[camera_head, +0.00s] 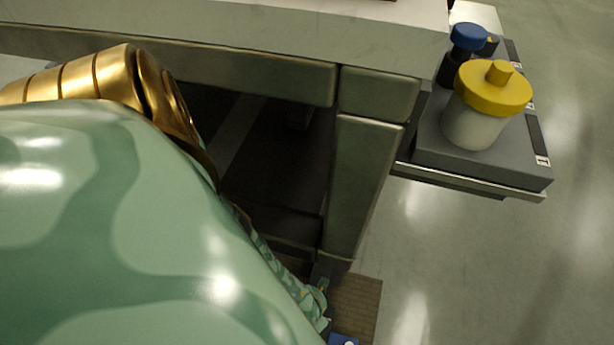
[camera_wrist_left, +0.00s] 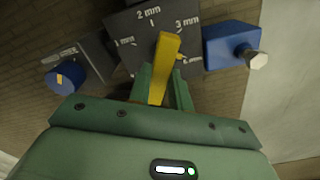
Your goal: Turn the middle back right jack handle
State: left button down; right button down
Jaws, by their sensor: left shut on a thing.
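The yellow jack handle (camera_wrist_left: 168,48) is a bar over a dark dial plate (camera_wrist_left: 128,24) with white marks, including 2 mm and 3 mm. Its far end lies between the 2 mm and 3 mm marks. My left gripper (camera_wrist_left: 159,78) is shut on the handle, one green finger on each side of it. The handle's near end is partly hidden by the gripper. In the head view the handle cannot be made out; my green arm fills the left side. My right gripper is not in view.
In the left wrist view, a blue knob (camera_wrist_left: 64,78) sits left of the dial and a blue block (camera_wrist_left: 228,46) with a silver hex bolt (camera_wrist_left: 257,60) right. In the head view, a grey table (camera_head: 362,180) stands above; a yellow-capped jar (camera_head: 478,115) sits on a side shelf.

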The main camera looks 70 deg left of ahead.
pick_arm(q)
jog(key=shift+m, duration=0.3)
jog(key=c, duration=1.3)
grip_release()
jog(key=shift+r, duration=0.1)
